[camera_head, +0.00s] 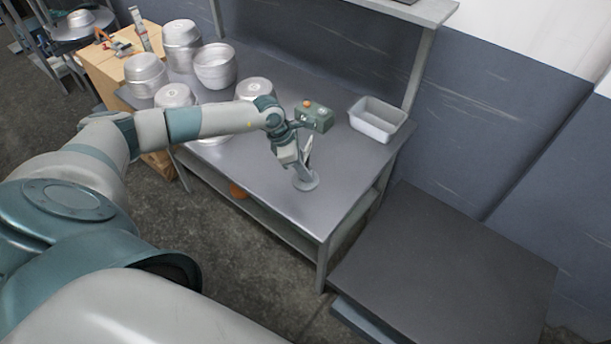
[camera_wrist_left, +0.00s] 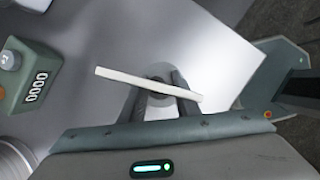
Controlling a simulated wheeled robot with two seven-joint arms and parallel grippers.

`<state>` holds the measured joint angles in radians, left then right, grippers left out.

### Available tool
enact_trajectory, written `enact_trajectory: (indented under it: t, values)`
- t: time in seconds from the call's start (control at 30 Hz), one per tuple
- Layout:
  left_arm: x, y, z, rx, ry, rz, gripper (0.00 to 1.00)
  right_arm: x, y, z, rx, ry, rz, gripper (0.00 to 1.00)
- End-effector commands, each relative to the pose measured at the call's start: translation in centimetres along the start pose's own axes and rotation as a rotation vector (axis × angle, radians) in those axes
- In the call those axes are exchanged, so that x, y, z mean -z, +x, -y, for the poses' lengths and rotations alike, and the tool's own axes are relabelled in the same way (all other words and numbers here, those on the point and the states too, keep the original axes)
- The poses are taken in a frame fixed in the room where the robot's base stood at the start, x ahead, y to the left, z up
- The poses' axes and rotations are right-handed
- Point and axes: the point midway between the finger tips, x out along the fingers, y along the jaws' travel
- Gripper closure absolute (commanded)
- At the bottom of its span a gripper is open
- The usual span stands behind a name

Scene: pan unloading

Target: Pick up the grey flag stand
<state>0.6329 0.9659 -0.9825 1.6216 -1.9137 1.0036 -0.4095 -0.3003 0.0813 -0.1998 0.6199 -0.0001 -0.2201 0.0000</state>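The grey flag stand (camera_head: 306,182) stands upright on the metal table, its round base flat on the top and a thin light upright part above it. In the left wrist view its pale top (camera_wrist_left: 148,83) is a slanted strip seen from above, with the round base (camera_wrist_left: 157,99) below it. My left gripper (camera_head: 298,162) is at the stand, beside its upright part. In the left wrist view its two dark fingers (camera_wrist_left: 160,100) are spread apart, one on each side of the stand. Whether either touches it cannot be told. My right gripper is not in view.
A green box with an orange button (camera_head: 315,117) sits just behind the gripper. A light grey bin (camera_head: 378,119) is at the table's right back. Several metal pots (camera_head: 215,67) crowd the left. A dark lower surface (camera_head: 450,270) is at front right.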

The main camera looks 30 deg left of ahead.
Motion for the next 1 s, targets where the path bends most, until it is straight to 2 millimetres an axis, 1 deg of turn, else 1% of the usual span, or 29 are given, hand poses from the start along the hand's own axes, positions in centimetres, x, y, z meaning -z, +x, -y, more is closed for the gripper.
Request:
enact_trajectory:
  t: [0.27, 0.47, 0.57, 0.77, 0.8, 0.87, 1.0]
  values:
    - [-0.1, -0.1, 0.0, -0.001, 0.0, 0.001, 0.97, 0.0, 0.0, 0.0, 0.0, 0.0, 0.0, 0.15]
    - [-0.2, -0.5, -0.1, -0.002, 0.0, 0.001, 0.97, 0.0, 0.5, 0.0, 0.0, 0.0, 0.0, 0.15]
    - [-0.5, -1.2, -0.1, -0.002, 0.001, 0.002, 0.97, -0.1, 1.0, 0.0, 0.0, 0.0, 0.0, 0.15]
    - [-1.4, -3.3, -0.1, -0.004, 0.002, 0.002, 0.97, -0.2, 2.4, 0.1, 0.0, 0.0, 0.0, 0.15]
    - [-1.6, -3.7, 0.0, -0.003, 0.003, 0.002, 0.97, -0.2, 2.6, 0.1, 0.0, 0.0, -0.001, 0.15]
    - [-1.9, -4.0, 0.8, 0.0, 0.004, 0.001, 0.97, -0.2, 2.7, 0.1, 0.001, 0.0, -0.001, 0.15]
    - [-2.4, -4.8, 2.5, -0.001, 0.004, 0.001, 0.97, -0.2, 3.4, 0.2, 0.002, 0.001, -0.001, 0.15]
